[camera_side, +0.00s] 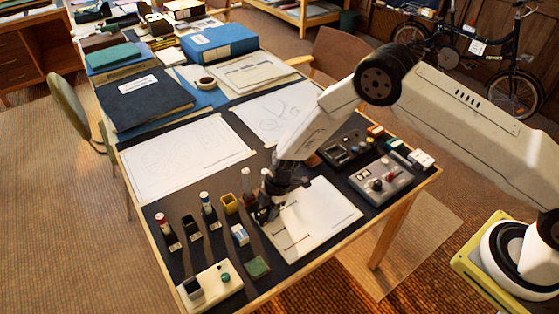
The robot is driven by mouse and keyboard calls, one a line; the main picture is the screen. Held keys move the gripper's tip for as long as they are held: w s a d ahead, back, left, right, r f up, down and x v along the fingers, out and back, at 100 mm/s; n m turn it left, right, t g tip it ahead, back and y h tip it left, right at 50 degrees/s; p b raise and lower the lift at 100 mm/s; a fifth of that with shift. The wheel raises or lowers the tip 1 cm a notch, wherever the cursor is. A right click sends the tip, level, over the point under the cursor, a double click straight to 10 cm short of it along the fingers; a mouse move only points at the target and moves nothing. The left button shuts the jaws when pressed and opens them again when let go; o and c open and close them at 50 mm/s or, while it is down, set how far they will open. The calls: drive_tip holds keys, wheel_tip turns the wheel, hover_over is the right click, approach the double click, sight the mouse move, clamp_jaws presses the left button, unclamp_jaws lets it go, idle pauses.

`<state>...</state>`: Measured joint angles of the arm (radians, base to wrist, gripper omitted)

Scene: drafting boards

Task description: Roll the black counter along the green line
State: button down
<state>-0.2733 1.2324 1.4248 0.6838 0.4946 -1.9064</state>
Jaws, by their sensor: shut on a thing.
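My gripper (264,212) points down at the left edge of a white sheet (325,212) on the dark-topped table. It is shut on a small dark thing at its fingertips, which I take to be the black counter; the dark fingers hide most of it. Thin marks (298,243) run across the lower left part of the sheet. They look dark or reddish, and I cannot make out a green line among them. The fingers and wrist cover the sheet's upper left corner.
A green pad (257,268) and a cream tray (222,290) lie in front. A grey control box (381,181) stands right of the sheet. The sheet's right part is clear.

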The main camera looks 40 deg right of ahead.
sight(299, 200)
drive_tip(key=shift+s+d, duration=0.1)
drive_tip(key=shift+d, duration=3.25)
idle(0.6)
drive_tip(key=shift+d, duration=2.7)
idle(1.3)
